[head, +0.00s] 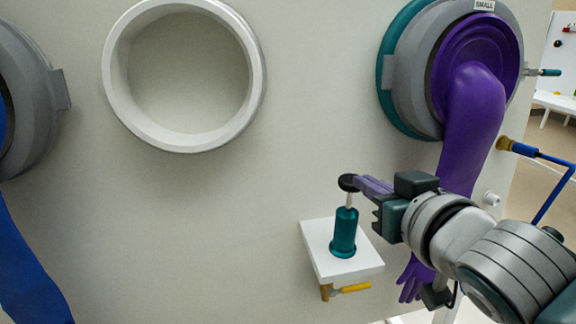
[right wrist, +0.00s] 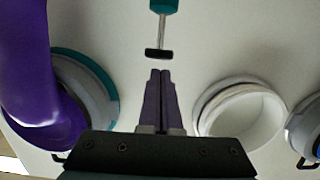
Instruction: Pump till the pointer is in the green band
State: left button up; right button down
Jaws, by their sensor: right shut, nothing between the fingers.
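The pump is a teal cylinder (head: 344,232) standing upright on a small white shelf, with a pale rod and a black knob (head: 347,183) raised above it. The knob (right wrist: 158,53) and rod also show in the right wrist view. My right gripper (head: 362,184) has its purple fingers closed and empty. In the head view the tips appear right beside the knob; in the right wrist view (right wrist: 160,73) a small gap separates them. No gauge, pointer or green band shows in either view. My left gripper is not in view.
The white shelf (head: 315,245) juts from the pale panel, with a yellow handle (head: 350,288) beneath. A purple glove (head: 470,125) hangs from the right port, behind my right arm. A white-rimmed open port (head: 256,75) is upper left; a blue glove (head: 25,265) hangs at far left.

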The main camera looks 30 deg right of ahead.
jog(key=v, duration=0.6)
jog(key=shift+s+r, duration=0.1)
jog(key=shift+r, duration=0.05)
dwell(0.5)
